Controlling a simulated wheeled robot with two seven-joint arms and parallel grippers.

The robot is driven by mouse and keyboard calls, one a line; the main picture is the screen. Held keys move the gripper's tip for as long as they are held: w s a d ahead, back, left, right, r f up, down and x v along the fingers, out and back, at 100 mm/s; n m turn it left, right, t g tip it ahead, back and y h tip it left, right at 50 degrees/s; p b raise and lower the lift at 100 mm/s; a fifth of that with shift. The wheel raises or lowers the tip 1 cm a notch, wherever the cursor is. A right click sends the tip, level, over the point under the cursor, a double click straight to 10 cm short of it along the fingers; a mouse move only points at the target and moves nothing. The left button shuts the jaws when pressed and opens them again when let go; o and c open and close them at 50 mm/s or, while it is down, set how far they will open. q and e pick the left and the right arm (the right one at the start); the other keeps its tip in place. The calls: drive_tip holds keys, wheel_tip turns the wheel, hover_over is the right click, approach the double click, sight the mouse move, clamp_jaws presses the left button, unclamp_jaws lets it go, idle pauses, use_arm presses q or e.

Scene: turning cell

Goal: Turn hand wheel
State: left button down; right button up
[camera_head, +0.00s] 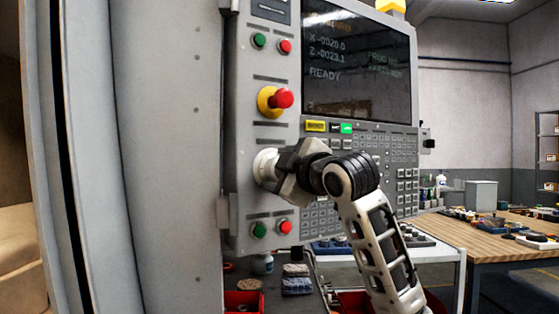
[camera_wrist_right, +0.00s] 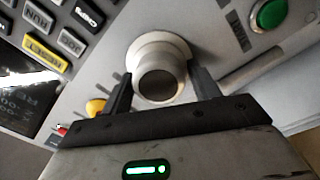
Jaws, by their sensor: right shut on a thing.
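The hand wheel (camera_head: 263,166) is a pale round knob on the left strip of the grey control panel. Its left edge shows beside my right gripper (camera_head: 277,170), and the rest is hidden behind the gripper. In the right wrist view the hand wheel (camera_wrist_right: 158,52) has a wide light flange and a narrower grey-brown cap. The two dark fingers of my right gripper (camera_wrist_right: 160,88) stand on either side of the cap, shut on it. My left gripper is not in view.
Above the hand wheel is a red emergency button (camera_head: 282,98) on a yellow collar. Green (camera_head: 259,229) and red (camera_head: 285,227) buttons sit below it. The keypad (camera_head: 398,150) and screen (camera_head: 357,60) are to the right. A wooden workbench (camera_head: 480,234) stands behind at right.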

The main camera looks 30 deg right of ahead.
drive_tip(key=n+p, duration=0.2)
drive_tip(key=n, duration=0.1)
drive_tip(key=shift+r, duration=0.15)
drive_tip(key=n+p, duration=0.2)
drive_tip(key=shift+p, duration=0.3)
drive_tip(key=shift+n+p, duration=0.75)
drive_tip(key=shift+n, duration=0.25)
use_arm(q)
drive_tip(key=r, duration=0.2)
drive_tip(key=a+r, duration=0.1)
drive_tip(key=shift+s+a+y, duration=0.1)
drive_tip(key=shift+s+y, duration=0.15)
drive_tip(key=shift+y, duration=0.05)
use_arm(e)
drive_tip(key=shift+f+n, duration=0.2)
drive_tip(key=shift+n, duration=0.1)
use_arm(q)
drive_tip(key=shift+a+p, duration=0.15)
drive_tip(key=shift+p, duration=0.25)
use_arm(e)
drive_tip(key=shift+f, duration=0.1)
drive_tip(key=o, duration=0.7)
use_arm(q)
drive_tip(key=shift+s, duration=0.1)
use_arm(e)
drive_tip(key=shift+s, duration=0.1)
